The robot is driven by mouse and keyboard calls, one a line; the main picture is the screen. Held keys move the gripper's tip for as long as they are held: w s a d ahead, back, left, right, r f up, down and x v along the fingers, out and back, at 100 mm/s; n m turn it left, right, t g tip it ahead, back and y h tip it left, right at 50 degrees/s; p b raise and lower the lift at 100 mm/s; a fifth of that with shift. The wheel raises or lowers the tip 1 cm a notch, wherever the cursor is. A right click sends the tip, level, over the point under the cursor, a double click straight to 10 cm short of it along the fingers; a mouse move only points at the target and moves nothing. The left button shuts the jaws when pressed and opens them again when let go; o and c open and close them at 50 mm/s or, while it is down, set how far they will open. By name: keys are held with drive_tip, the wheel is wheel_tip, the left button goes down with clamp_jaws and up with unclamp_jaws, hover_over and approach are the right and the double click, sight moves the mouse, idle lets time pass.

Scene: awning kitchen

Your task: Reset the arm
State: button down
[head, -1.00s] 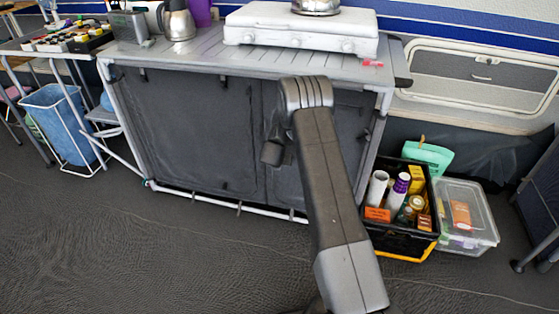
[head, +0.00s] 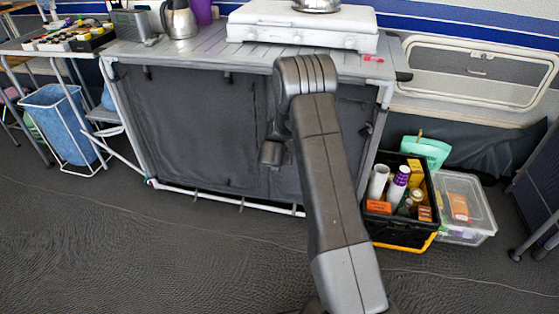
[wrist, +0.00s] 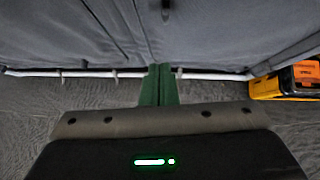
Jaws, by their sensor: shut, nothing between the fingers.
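My arm rises from the bottom of the head view, in front of the camping kitchen cabinet (head: 190,125). In the head view the gripper's fingers are hidden behind my arm. In the wrist view my gripper (wrist: 160,70) shows two green fingers pressed together, with nothing between them. It points toward the grey fabric front of the cabinet and its white bottom rail (wrist: 100,74). I cannot tell the exact distance to the fabric.
A white stove (head: 300,28) with a metal pot and a steel kettle (head: 179,20) stand on the cabinet top. A black crate of bottles (head: 403,232) and a clear box (head: 462,208) stand on the floor at right.

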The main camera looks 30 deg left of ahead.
drive_tip(key=shift+v, duration=2.15)
drive_tip(key=shift+a, duration=0.15)
